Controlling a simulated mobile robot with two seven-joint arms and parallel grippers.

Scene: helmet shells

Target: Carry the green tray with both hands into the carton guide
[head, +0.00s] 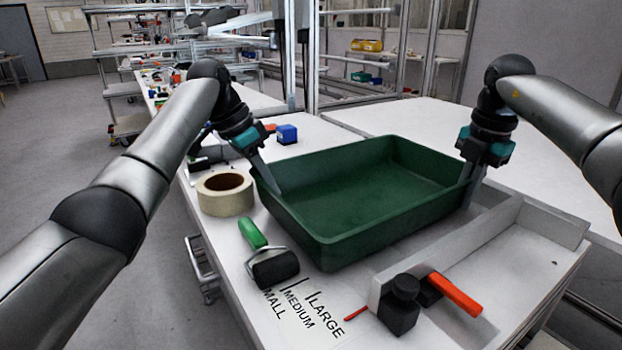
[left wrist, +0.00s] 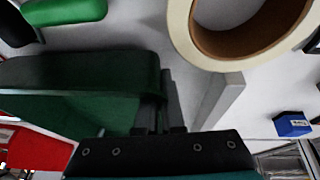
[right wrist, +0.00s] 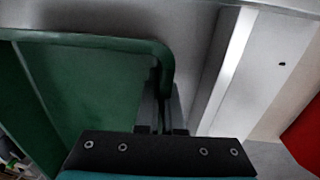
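The green tray (head: 365,225) is level on the white table in the head view; I cannot tell whether its base touches. My left gripper (head: 268,178) is at its left wall, one finger showing inside; the left wrist view shows the fingers (left wrist: 160,105) close together on the wall. My right gripper (head: 473,185) is at the right wall, and the right wrist view shows its fingers (right wrist: 160,105) close together there. White low walls, seemingly the carton guide (head: 553,222), stand right of and in front of the tray, which is beside them. The outer fingers are partly hidden.
A tape roll (head: 225,193), a green-handled roller (head: 270,262) and a blue block (head: 287,134) lie left of the tray. A black tool with a red handle (head: 455,293) is at the front wall. Printed size labels (head: 305,310) mark the table front.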

